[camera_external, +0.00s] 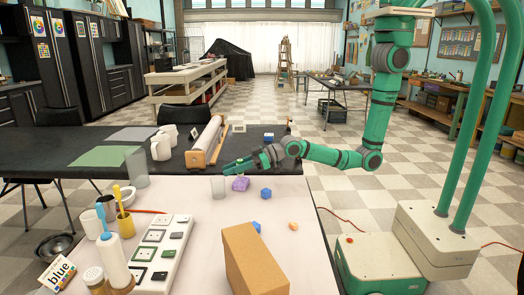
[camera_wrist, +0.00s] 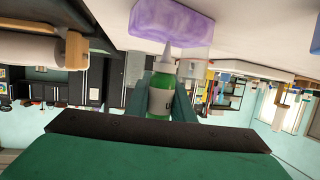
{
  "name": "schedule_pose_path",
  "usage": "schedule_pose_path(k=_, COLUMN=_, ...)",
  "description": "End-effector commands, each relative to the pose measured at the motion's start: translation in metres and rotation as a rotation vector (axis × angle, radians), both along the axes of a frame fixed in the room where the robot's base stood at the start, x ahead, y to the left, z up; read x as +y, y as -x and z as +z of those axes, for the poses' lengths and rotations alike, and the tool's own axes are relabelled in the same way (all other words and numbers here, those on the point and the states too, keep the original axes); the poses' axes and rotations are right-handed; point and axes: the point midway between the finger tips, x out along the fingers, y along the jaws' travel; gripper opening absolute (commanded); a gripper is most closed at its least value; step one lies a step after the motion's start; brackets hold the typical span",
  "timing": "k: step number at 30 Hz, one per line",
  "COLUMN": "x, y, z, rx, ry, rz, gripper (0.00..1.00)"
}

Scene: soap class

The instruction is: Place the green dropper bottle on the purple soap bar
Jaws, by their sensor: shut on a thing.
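My gripper (camera_external: 238,166) is shut on the green dropper bottle (camera_wrist: 161,92), which has a white label and a pale pointed nozzle. In the wrist view the bottle sits between the two fingers. The purple soap bar (camera_external: 240,184) lies on the pale table, just below my gripper in the external view. In the wrist view the soap (camera_wrist: 172,20) is at the top, near the nozzle's tip. The bottle appears held above the table; its gap to the soap is hard to judge.
A clear glass (camera_external: 218,186) stands close left of the soap. Blue blocks (camera_external: 266,193) and an orange piece (camera_external: 293,226) lie to the right. A cardboard box (camera_external: 254,262) and a power strip (camera_external: 161,250) are in front.

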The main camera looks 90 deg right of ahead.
Motion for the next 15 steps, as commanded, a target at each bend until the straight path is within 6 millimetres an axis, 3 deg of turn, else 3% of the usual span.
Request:
schedule_pose_path(k=1, x=-0.0001, y=0.0002, z=-0.002, rx=0.001, ry=0.0, rz=0.0, gripper=0.0)
schedule_pose_path(k=2, x=0.0, y=0.0002, z=-0.0015, rx=0.001, ry=0.0, rz=0.0, gripper=0.28)
schedule_pose_path(k=3, x=-0.0001, y=0.0001, z=-0.0013, rx=0.001, ry=0.0, rz=0.0, gripper=0.38)
schedule_pose_path(k=15, x=-0.0004, y=0.0018, z=0.0026, rx=0.0, ry=0.0, rz=0.0, gripper=0.4)
